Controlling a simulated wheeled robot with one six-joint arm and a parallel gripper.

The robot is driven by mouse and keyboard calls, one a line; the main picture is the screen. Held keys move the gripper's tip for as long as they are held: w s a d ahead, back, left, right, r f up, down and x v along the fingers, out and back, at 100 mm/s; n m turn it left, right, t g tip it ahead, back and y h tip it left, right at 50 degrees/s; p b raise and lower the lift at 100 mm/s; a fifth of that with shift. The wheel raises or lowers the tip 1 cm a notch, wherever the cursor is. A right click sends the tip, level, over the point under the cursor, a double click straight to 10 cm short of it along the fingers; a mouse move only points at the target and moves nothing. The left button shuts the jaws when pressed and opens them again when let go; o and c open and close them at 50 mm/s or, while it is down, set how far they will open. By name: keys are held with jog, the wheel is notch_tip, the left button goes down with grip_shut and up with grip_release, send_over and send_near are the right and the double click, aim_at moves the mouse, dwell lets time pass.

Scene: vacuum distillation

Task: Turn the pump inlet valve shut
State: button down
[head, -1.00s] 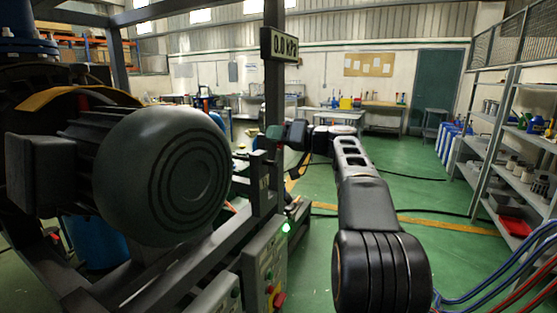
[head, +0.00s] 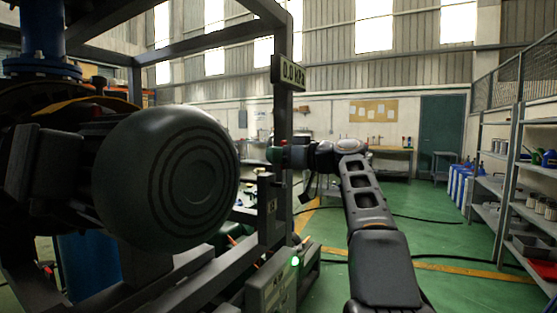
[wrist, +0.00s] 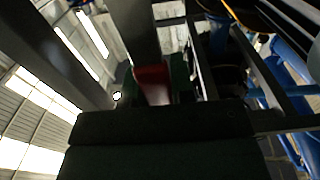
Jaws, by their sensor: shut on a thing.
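My gripper (head: 284,155) is at the upright post of the frame, below the pressure display, at the end of my outstretched arm. It is small and partly hidden there. In the wrist view a red handle (wrist: 153,84), which I take to be the pump inlet valve's, sits between the dark fingers of my gripper (wrist: 154,92). The gripper is shut on it. The valve body is not clearly visible, and how far the handle is turned cannot be told.
A large grey motor (head: 165,180) fills the left, on a dark steel frame. The display (head: 288,73) hangs on the post. A control box with a lit green lamp (head: 295,261) is below. Shelves (head: 515,190) stand at right. Green floor (head: 450,240) is open between.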

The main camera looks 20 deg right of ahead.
dwell(0.4)
jog(key=c, duration=1)
grip_release()
jog(key=shift+o, duration=0.2)
jog(key=v, duration=1.3)
jog(key=shift+s+d, duration=0.2)
jog(key=shift+s, duration=0.15)
